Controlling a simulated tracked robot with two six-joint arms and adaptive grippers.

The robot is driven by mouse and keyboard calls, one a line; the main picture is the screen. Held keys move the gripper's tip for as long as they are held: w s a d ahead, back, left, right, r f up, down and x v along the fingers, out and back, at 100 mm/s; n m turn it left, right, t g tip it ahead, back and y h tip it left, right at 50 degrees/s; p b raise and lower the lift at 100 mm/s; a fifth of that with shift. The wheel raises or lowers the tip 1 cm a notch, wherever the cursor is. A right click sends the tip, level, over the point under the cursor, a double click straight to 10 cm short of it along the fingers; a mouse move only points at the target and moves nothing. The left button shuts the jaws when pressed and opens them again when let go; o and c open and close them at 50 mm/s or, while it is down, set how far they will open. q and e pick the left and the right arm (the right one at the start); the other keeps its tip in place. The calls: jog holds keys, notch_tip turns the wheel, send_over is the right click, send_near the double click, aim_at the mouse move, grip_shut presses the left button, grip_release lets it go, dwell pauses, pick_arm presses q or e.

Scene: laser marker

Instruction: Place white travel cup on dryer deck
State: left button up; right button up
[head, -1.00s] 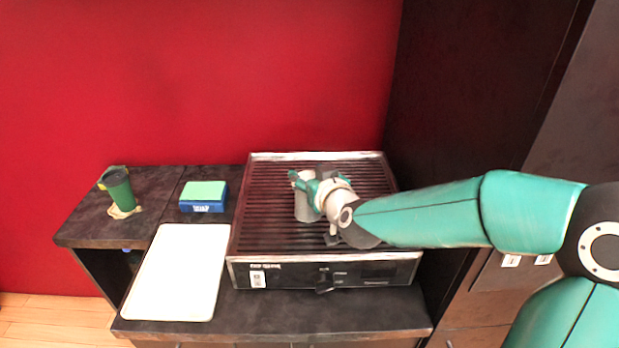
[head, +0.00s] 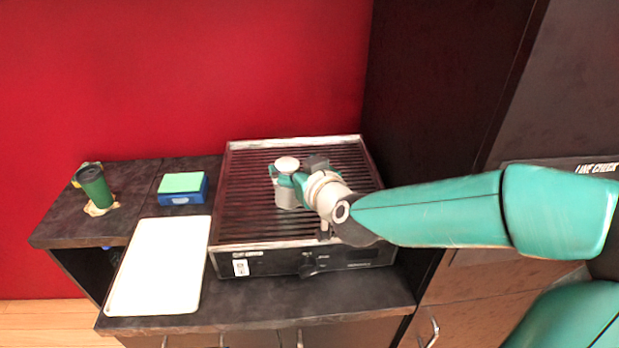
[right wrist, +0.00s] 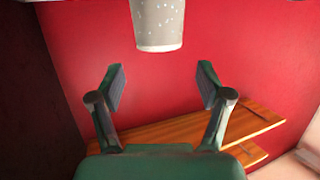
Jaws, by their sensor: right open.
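The white travel cup (head: 287,192) stands upright on the slatted dryer deck (head: 240,200), left of the deck's middle. Its pale round top shows, and my right gripper partly hides its side. The right wrist view shows its grey, white-speckled lower body (right wrist: 158,25) at the top edge, beyond the fingertips. My right gripper (right wrist: 160,78) is open, with its two fingers spread apart and nothing between them in that view. In the head view the right gripper (head: 284,178) is close beside the cup; contact cannot be told. My left gripper is not in view.
A green cup (head: 95,187) stands on the dark counter at the left, near a blue box with a green top (head: 182,189). A white tray (head: 160,265) lies left of the dryer. A tall dark panel (head: 440,80) rises at the right. Bare slats surround the cup.

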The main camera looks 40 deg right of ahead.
jog(key=p+v, duration=0.1)
jog(key=v, duration=0.6)
jog(key=shift+s, duration=0.3)
